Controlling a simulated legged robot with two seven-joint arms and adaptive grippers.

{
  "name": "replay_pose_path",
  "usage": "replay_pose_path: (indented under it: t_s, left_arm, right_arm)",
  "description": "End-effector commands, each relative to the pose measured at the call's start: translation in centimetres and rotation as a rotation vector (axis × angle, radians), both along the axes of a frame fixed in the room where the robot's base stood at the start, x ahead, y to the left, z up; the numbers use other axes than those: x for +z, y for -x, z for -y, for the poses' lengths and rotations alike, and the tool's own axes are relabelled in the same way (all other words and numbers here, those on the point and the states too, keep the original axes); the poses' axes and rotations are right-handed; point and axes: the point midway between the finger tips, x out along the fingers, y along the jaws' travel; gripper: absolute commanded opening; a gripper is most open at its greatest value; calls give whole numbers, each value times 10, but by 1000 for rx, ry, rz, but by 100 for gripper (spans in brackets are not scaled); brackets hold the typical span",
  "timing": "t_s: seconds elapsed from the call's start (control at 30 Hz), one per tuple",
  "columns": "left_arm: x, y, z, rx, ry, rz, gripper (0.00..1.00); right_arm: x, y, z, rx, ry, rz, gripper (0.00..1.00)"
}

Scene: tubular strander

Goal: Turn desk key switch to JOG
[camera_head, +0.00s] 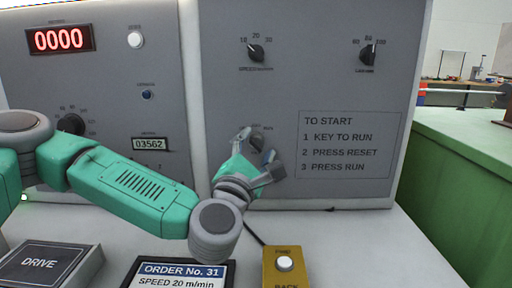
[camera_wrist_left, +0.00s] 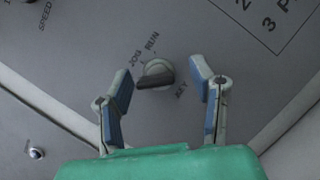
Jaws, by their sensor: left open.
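The key switch is a round knob (camera_wrist_left: 155,74) with a dark bar handle on the grey panel. In the left wrist view, the words JOG, RUN and KEY stand around it; the bar lies nearly level, and I cannot tell which word it points to. My left gripper (camera_wrist_left: 161,70) is open, with one blue-padded finger on each side of the knob and a gap on both sides. In the head view the left gripper (camera_head: 260,148) is at the panel and partly hides the switch (camera_head: 257,142). My right gripper is not in view.
Selector knobs (camera_head: 256,53) and (camera_head: 368,55) sit higher on the panel. A start instruction plate (camera_head: 347,145) is right of the switch. On the desk are a yellow button box (camera_head: 285,265), an order display (camera_head: 180,273) and a DRIVE box (camera_head: 48,262). A green cabinet (camera_head: 460,180) stands at right.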

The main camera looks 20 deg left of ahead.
Motion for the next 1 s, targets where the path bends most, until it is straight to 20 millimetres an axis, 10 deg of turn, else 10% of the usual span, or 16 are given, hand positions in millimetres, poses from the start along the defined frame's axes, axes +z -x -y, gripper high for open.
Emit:
replay_pose_path:
  t_s: [0.37, 0.5, 1.0]
  left_arm:
    - [1, -6, -4, 0, 4, 0, 50]
    - [1, -6, -3, 1, 3, 1, 1]
    - [6, -5, -2, -2, -89, -23, 0]
  right_arm:
    - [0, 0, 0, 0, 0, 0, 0]
    - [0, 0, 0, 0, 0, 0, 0]
    - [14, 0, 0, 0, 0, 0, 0]
